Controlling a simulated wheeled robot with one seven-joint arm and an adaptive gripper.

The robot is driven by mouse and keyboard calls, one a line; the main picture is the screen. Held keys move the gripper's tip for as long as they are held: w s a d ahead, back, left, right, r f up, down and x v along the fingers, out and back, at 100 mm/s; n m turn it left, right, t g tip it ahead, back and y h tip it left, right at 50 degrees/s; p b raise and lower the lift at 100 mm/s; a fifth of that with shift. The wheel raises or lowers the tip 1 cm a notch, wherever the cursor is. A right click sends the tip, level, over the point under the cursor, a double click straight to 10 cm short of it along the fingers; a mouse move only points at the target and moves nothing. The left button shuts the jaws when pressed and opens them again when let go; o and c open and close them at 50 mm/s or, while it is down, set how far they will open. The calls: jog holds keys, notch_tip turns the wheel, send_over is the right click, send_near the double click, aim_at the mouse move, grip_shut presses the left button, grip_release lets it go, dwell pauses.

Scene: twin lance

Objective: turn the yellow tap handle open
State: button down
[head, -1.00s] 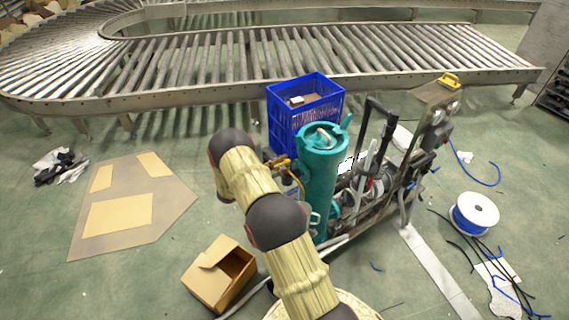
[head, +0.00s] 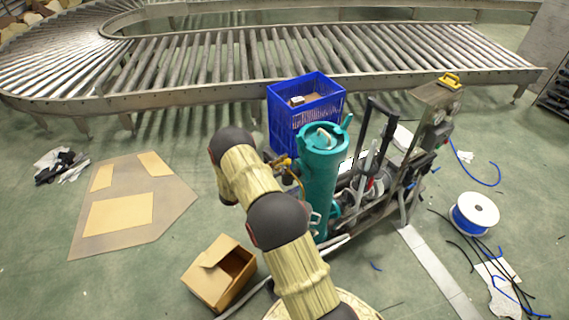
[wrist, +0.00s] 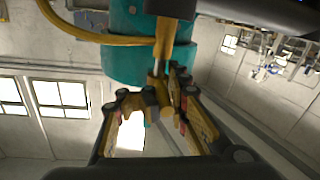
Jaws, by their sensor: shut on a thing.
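The yellow tap handle (head: 282,162) is on the left side of a teal upright cylinder (head: 319,185), mostly small and partly hidden by my arm in the head view. In the wrist view the yellow tap part (wrist: 166,38) comes down from the teal body (wrist: 130,62) to a metal stem (wrist: 157,69). My gripper (wrist: 160,95) is around the lower end of it, with a finger on each side, and is shut on the handle. The exact contact is partly hidden by the fingers.
A yellow hose (wrist: 80,35) curves close by in the wrist view. A blue crate (head: 305,105) stands behind the cylinder, a wheeled cart (head: 375,185) at its right. An open cardboard box (head: 220,275) lies front left. A roller conveyor (head: 300,60) spans the back.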

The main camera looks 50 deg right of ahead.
jog(key=shift+s+f, duration=0.25)
jog(key=shift+s, duration=0.1)
jog(key=c, duration=2)
grip_release()
jog(key=shift+a, duration=0.1)
jog(key=shift+c, duration=0.2)
jog(key=shift+o, duration=0.7)
jog(key=shift+w+r, duration=0.1)
jog(key=shift+r, duration=0.05)
jog(key=shift+w+a, duration=0.25)
jog(key=shift+a, duration=0.5)
jog(key=shift+w+a, duration=0.3)
jog(key=shift+a, duration=0.45)
jog(key=shift+w+a, duration=0.25)
jog(key=shift+a, duration=0.5)
jog(key=shift+w+a+b, duration=0.25)
jog(key=shift+w+a, duration=0.05)
jog(key=shift+a, duration=0.7)
jog(key=shift+w+a+b, duration=0.2)
jog(key=shift+w+a, duration=0.05)
jog(key=shift+a, duration=0.7)
